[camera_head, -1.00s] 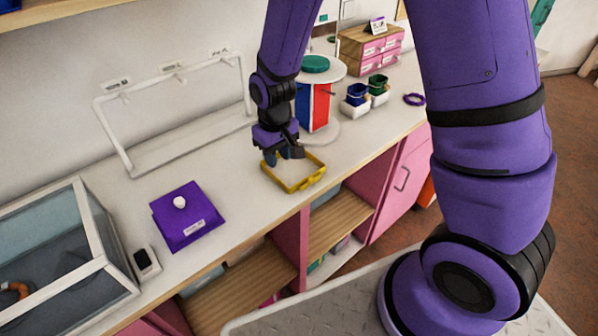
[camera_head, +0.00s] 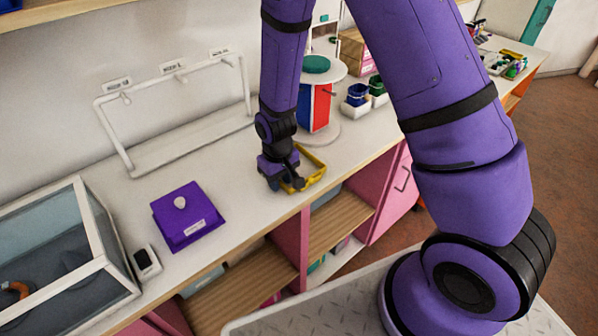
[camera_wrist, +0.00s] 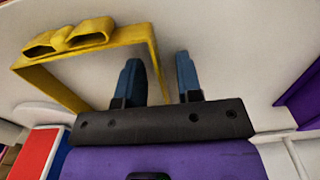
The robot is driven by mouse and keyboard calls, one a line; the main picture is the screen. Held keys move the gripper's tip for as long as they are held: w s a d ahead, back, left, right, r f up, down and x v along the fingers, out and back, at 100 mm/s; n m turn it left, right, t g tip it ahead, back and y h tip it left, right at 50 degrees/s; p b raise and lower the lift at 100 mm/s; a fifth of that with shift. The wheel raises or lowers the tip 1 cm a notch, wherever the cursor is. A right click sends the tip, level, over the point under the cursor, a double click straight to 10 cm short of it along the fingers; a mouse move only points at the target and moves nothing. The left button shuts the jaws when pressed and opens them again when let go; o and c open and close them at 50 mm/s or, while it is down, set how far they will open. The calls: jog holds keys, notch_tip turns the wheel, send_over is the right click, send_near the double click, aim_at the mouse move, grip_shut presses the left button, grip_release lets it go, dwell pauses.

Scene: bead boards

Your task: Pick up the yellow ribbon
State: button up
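The yellow ribbon (camera_head: 317,177) is a square yellow loop with a bow on one side, lying on the counter near its front edge. My gripper (camera_head: 287,185) is low over the ribbon's left part and hides some of it. In the wrist view, the ribbon (camera_wrist: 88,42) is at the upper left with its bow at the top. The two blue fingers of my gripper (camera_wrist: 158,65) stand apart there. One side of the ribbon runs down into the gap between them, close to the left finger. I cannot tell if it touches.
A purple board with a white knob (camera_head: 187,222) lies to the left. A red, white and blue stand with a green top (camera_head: 316,108) is just behind the ribbon. White holders with blue and green cups (camera_head: 356,104) stand behind right. The counter between board and ribbon is clear.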

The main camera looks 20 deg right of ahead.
grip_shut()
jog(key=shift+r, duration=0.1)
